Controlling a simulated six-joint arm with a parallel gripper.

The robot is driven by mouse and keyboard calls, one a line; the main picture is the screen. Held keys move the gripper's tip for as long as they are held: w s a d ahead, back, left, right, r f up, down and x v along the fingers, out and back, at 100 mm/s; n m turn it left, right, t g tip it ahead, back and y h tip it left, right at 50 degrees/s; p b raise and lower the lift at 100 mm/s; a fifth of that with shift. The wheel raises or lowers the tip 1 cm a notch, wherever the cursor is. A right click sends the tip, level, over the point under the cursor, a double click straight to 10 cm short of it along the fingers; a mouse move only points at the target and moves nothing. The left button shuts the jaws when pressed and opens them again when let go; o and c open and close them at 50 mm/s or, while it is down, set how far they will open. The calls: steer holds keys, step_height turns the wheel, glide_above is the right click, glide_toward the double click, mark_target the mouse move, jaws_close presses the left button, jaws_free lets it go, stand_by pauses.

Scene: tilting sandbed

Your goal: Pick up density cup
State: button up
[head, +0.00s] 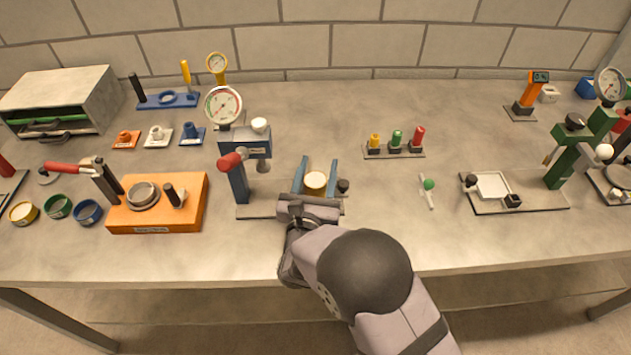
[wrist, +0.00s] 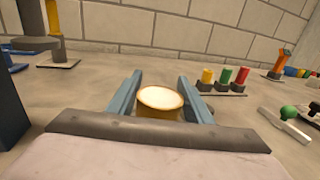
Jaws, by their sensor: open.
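A round yellow cup with a pale, cream-coloured top, seemingly the density cup (head: 316,181), stands on the flat grey base of the blue-column stand. It also shows in the wrist view (wrist: 160,100). My gripper (head: 318,163) reaches over the base with its two blue fingers open, one on each side of the cup. In the wrist view the fingertips (wrist: 160,78) extend past the cup, which sits between them close to both. I cannot tell whether either finger touches it. The cup's lower part is hidden behind my gripper's palm.
The blue-column stand (head: 238,180) with a red handle rises just left of my gripper. A small dark knob (head: 343,186) is close on the right. An orange block (head: 190,211) lies further left. A rack of coloured plugs (head: 393,152) stands behind right. The bench at front right is clear.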

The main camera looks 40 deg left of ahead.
steer(key=shift+w, duration=0.1)
steer(key=c, duration=0.8)
steer(key=shift+a, duration=0.1)
steer(key=shift+c, duration=0.2)
steer(key=shift+r, duration=0.15)
step_height(320, 180, up, 10)
steer(key=b, duration=0.2)
